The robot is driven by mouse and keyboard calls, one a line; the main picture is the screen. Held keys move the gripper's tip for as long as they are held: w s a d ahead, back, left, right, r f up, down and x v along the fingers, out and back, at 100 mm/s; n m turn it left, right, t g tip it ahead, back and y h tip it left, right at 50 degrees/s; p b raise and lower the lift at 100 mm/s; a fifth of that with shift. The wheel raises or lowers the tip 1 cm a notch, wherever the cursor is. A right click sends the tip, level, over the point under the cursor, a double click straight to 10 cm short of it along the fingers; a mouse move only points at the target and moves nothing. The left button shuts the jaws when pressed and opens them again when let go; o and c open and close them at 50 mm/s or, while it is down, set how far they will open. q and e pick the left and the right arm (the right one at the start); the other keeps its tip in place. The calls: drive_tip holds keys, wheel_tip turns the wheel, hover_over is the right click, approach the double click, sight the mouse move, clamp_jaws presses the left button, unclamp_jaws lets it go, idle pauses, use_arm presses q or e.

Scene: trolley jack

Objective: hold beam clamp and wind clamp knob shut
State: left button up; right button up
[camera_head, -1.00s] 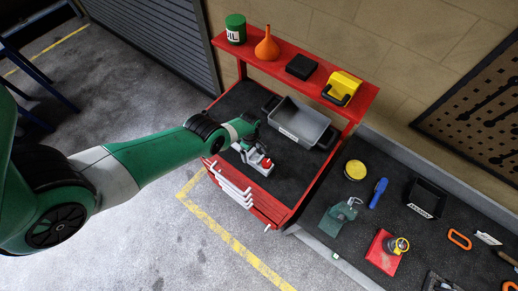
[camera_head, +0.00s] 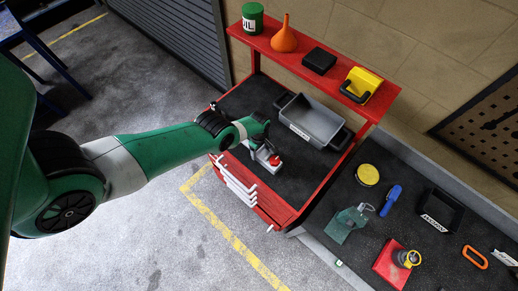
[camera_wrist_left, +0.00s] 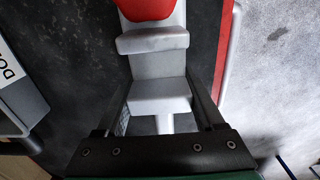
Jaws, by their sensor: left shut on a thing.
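The beam clamp is a grey metal piece (camera_head: 263,155) with a red end (camera_head: 275,160), standing on the dark top of the red trolley. In the left wrist view its pale grey body (camera_wrist_left: 158,94) fills the middle, and a rounded red part (camera_wrist_left: 146,8), which looks like the knob, is cut off by the top edge. My left gripper (camera_head: 257,142) is shut on the clamp body; its two dark fingers (camera_wrist_left: 163,105) lie on either side of it. The fingers hide part of the clamp in the head view. My right gripper is not in view.
A grey bin (camera_head: 312,122) stands right behind the clamp on the red trolley (camera_head: 290,208). Its upper shelf (camera_head: 325,48) holds an oil can, a funnel, a black box and a yellow item. The bench at right holds a yellow tin (camera_head: 367,175) and several tools.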

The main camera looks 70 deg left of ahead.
use_arm(q)
clamp_jaws()
drive_tip(key=o, duration=1.2)
unclamp_jaws()
drive_tip(key=shift+r, duration=0.1)
